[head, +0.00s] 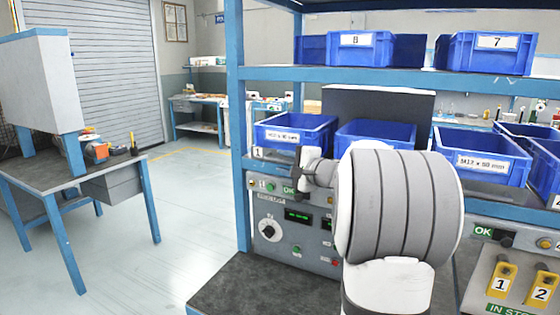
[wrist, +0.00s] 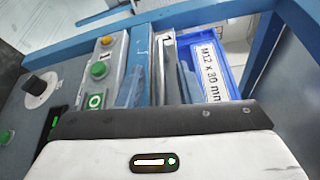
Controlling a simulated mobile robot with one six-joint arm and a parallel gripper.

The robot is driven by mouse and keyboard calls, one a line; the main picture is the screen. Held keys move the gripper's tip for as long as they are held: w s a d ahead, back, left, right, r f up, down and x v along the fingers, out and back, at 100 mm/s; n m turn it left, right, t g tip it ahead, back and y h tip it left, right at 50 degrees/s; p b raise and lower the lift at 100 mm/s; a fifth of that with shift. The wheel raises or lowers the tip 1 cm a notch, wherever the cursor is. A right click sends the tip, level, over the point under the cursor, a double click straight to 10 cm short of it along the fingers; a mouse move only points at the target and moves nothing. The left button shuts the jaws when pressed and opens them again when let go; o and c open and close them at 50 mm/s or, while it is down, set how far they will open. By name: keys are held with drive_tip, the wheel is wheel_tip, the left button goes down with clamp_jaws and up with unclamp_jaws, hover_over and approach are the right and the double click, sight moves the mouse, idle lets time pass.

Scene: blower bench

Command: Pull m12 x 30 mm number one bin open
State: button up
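The M12 x 30 mm bin (head: 293,132) is an open blue box at the left end of the middle shelf, above the shelf-edge number 1. Its white label faces me and also shows on the bin in the wrist view (wrist: 222,88). My gripper (head: 308,165) is at the shelf edge, just below and right of the bin's front in the head view. In the wrist view my gripper (wrist: 172,72) has its fingers close beside the bin's left. I cannot tell whether they touch it or how far apart they are. My arm hides part of the shelf edge.
A second blue bin (head: 375,136) stands right of it, and an M12 x 50 mm bin (head: 482,157) is farther right. Below the shelf is a grey control panel (head: 287,232) with knobs and buttons. A blue post (head: 236,120) stands at the left. Open floor lies left of the bench.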

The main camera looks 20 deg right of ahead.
drive_tip(key=shift+x, duration=0.9)
drive_tip(key=shift+c, duration=0.5)
clamp_jaws()
